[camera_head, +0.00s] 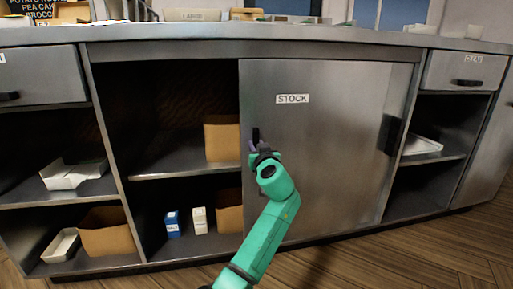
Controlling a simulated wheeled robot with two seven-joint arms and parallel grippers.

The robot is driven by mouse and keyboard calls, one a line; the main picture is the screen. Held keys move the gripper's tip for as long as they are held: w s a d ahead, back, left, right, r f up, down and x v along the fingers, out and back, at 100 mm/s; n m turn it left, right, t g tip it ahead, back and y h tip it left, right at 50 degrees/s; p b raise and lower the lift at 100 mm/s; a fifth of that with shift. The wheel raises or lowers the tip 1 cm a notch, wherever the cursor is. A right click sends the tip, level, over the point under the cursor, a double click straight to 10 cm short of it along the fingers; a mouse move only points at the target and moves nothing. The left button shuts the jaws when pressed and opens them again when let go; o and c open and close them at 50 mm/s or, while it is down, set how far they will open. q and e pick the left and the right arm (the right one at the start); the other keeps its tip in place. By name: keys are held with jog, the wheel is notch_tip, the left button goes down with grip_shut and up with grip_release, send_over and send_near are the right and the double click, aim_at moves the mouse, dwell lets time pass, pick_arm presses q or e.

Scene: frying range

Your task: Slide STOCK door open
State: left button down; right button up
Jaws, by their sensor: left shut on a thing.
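The STOCK door (325,170) is a grey metal sliding panel with a white STOCK label (292,99). It covers the right part of the middle bay. The left part of that bay is open, with shelves showing. My left gripper (260,147) is at the door's left edge, shut on the dark upright handle (256,134). The gripper and wrist hide the lower part of this handle. Another dark handle (391,135) is near the door's right edge. My right gripper is not in view.
The open bay holds a brown box (221,138) on its shelf and a blue carton (172,223) and a white carton (198,220) below. Open shelves with white trays (73,174) are at the left. A worktop (300,34) runs above. Wooden floor lies in front.

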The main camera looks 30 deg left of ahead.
pick_arm(q)
jog(key=shift+w+d+f, duration=0.1)
jog(key=shift+d+f, duration=0.05)
jog(key=shift+f, duration=0.05)
jog(key=c, duration=0.7)
grip_release()
jog(key=shift+r, duration=0.1)
